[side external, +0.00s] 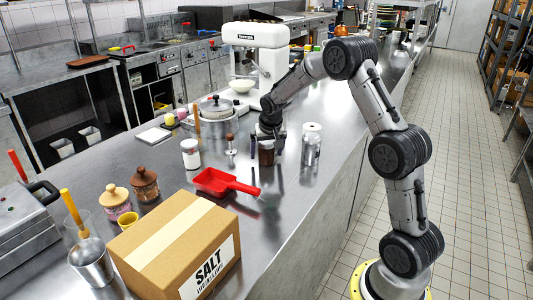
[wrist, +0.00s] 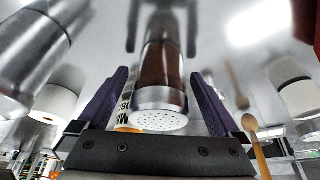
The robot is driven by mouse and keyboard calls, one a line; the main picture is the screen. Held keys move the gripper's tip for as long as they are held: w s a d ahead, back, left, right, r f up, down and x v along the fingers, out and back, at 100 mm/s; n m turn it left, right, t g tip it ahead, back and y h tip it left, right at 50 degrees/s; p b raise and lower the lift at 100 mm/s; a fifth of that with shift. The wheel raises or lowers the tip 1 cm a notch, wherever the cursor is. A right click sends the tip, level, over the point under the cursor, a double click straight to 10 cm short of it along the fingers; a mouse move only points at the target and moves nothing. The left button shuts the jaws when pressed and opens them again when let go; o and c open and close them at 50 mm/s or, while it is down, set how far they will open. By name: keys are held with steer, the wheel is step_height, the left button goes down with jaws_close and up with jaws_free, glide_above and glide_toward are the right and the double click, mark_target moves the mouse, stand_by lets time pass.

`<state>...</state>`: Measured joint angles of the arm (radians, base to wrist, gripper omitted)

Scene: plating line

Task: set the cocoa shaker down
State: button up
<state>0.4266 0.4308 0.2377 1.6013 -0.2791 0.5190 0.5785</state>
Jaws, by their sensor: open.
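The cocoa shaker (side external: 266,153) is a brown jar standing upright on the steel counter (side external: 285,210), under my gripper (side external: 268,160). In the wrist view the cocoa shaker (wrist: 163,68) shows its brown body and a silver perforated lid facing the camera. My gripper's two dark fingers (wrist: 160,78) are open on either side of it, with visible gaps between the fingers and the jar. The far end of the shaker meets its blurred reflection in the counter.
A silver canister (side external: 312,146) stands close on the right. A small tamper (side external: 231,146) and a white-lidded jar (side external: 191,155) stand to the left. A red scoop (side external: 222,183) and a salt box (side external: 170,250) lie nearer. Bare counter shows in front of the shaker.

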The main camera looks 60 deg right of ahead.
steer(key=s+a+r+n, duration=0.1)
steer(key=s+a+r, duration=0.4)
steer(key=r, duration=0.3)
steer(key=s+a+r+n, duration=0.1)
steer(key=s+a+r, duration=0.3)
steer(key=a+r, duration=0.3)
steer(key=s+a+n+y, duration=0.1)
steer(key=s+a+n, duration=0.1)
steer(key=s+a, duration=0.2)
steer(key=s+a+n+t+y, duration=0.1)
steer(key=s+a, duration=0.3)
steer(key=s, duration=0.6)
steer(key=s+a+n+t+y, duration=0.1)
steer(key=s+a+n, duration=0.3)
steer(key=s, duration=0.4)
steer(key=shift+a+f, duration=0.25)
steer(key=shift+a, duration=0.15)
